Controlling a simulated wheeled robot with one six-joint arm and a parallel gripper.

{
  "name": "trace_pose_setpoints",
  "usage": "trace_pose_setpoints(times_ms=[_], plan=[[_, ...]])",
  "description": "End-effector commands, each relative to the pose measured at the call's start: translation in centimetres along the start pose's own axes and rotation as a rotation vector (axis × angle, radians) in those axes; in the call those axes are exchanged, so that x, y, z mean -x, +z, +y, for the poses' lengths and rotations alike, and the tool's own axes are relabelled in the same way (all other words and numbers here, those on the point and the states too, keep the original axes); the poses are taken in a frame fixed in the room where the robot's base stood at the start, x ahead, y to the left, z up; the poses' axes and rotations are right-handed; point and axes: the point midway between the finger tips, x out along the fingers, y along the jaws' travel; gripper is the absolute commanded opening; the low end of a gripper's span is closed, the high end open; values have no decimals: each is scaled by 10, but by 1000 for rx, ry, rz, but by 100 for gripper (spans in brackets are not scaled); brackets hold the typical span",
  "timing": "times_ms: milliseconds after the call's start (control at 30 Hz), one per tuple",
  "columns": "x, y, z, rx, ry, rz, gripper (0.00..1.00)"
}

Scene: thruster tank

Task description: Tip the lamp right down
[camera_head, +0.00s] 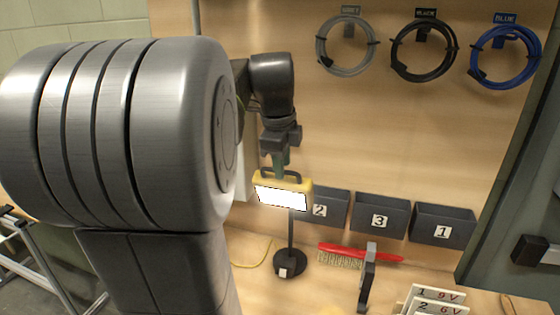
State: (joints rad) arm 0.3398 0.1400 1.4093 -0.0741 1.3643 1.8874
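The lamp has a yellow head (283,184) with a bright white panel and a dark handle on top. The head sits on a thin dark post (291,235) with a round black base (290,264) on the bench. Its lit panel faces toward the camera. My gripper (279,168) points down from above at the top of the lamp head, by the handle. The fingertips overlap the handle in the picture. I cannot tell whether they touch or grip it, nor how far apart the fingers are.
Dark bins numbered 2 (334,212), 3 (381,219) and 1 (444,226) stand behind and right of the lamp. A red brush (360,252) and an upright grey bracket (367,280) are close at right. Coiled cables (424,50) hang on the wall. My large arm link hides the left.

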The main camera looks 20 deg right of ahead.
Motion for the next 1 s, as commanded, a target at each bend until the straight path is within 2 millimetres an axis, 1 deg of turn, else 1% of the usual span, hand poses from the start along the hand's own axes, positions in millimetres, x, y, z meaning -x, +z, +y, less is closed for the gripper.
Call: trace_pose_setpoints(times_ms=[100, 300, 333, 400, 500, 767, 1000], plan=[[-3, 0, 0, 0, -1, 0, 33], [-4, 0, 0, 0, -1, 0, 33], [-4, 0, 0, 0, -1, 0, 31], [-4, 0, 0, 0, -1, 0, 17], [-4, 0, 0, 0, -1, 0, 0], [-4, 0, 0, 0, -3, 0, 0], [-9, 0, 6, 1, -43, 0, 0]])
